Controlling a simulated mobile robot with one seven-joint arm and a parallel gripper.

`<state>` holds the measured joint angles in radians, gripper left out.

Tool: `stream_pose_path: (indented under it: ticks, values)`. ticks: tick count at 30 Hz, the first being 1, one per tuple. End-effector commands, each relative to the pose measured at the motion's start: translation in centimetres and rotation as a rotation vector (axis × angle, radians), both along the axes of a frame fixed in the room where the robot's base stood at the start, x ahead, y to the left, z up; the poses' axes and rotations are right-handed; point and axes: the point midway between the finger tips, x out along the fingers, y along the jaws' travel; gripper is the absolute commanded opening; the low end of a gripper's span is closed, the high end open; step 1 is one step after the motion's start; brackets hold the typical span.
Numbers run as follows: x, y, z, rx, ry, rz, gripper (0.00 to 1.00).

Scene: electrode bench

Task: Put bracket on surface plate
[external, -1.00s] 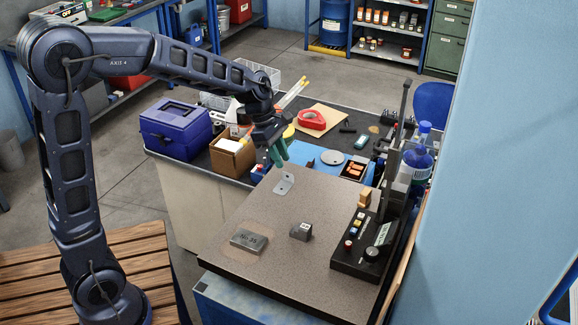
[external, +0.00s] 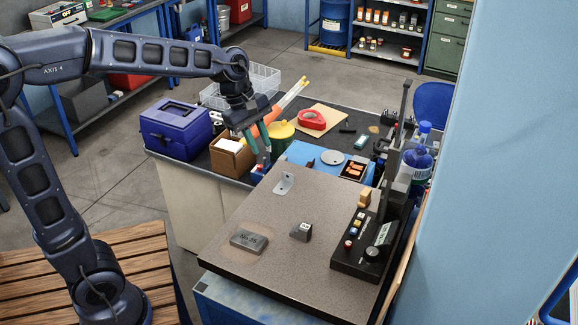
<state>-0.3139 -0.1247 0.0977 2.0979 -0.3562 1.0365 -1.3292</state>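The bracket (external: 284,183), a small pale-grey metal L-shape with a hole, stands on the far part of the speckled surface plate (external: 240,205). One of its legs is upright. My gripper (external: 259,154) is up and to the left of the bracket, apart from it, over the dark bench beyond the plate. Its two green fingers are spread with nothing visible between them.
On the plate are a grey marked block (external: 249,240), a small dark block (external: 301,231) and a black control unit (external: 368,245) with a tall column. A cardboard box (external: 232,158) and a yellow-lidded tub (external: 281,131) are close to my gripper.

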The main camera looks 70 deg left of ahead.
Motion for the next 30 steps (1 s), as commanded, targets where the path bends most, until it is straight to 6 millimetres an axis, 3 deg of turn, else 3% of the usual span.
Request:
stream_pose_path:
  ticks: [1,6,15,24,30]
  values:
    - [-1.4,-1.5,0.5,0.038,-0.027,-0.094,0.24]
    - [-5.8,-5.5,1.2,0.179,-0.102,-0.435,0.24]
    - [-13.8,-10.7,0.8,0.438,-0.218,-1.034,0.24]
    - [-20.7,-13.4,-1.0,0.689,-0.291,-1.573,0.24]
    - [-22.7,-13.9,-2.0,0.771,-0.304,-1.749,0.24]
